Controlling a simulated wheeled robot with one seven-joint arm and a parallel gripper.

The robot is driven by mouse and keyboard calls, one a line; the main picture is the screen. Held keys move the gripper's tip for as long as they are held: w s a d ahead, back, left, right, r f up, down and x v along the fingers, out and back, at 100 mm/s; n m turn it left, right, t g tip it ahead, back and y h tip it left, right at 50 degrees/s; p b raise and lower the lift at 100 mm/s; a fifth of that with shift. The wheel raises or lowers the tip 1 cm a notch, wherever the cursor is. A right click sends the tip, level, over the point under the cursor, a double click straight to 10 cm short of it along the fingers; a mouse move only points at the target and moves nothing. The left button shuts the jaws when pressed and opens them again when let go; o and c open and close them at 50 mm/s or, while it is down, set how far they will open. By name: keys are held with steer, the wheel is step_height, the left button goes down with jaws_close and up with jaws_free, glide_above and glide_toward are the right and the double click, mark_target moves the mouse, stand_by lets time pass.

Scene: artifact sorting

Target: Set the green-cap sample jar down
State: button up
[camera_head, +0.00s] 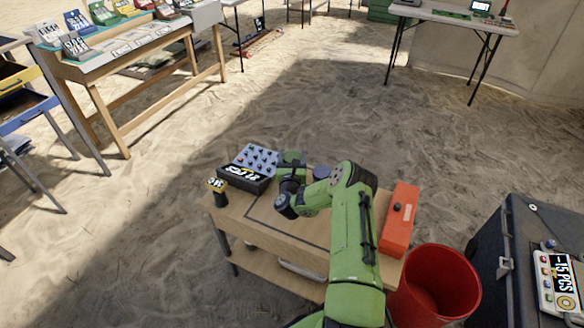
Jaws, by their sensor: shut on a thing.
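My green arm reaches over the small wooden table (262,229) from the near side. My gripper (291,170) is low over the far part of the table, just right of the open case. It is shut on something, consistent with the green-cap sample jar. My wrist hides most of the grip, and I cannot make out the jar clearly or tell whether it touches the tabletop.
An open dark case (246,178) with several small pieces and a yellow-topped jar (217,190) stand at the table's left. A round blue-grey thing (321,173) is behind my arm. An orange box (399,222) is at right, near a red bucket (437,290). The table's front middle is clear.

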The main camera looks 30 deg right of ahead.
step_height(320, 180, down, 2)
steer(key=shift+f+b, duration=0.1)
steer(key=shift+b, duration=0.2)
steer(key=shift+f, duration=0.2)
jaws_close()
steer(key=shift+r, duration=0.1)
steer(key=o, duration=1.6)
jaws_free()
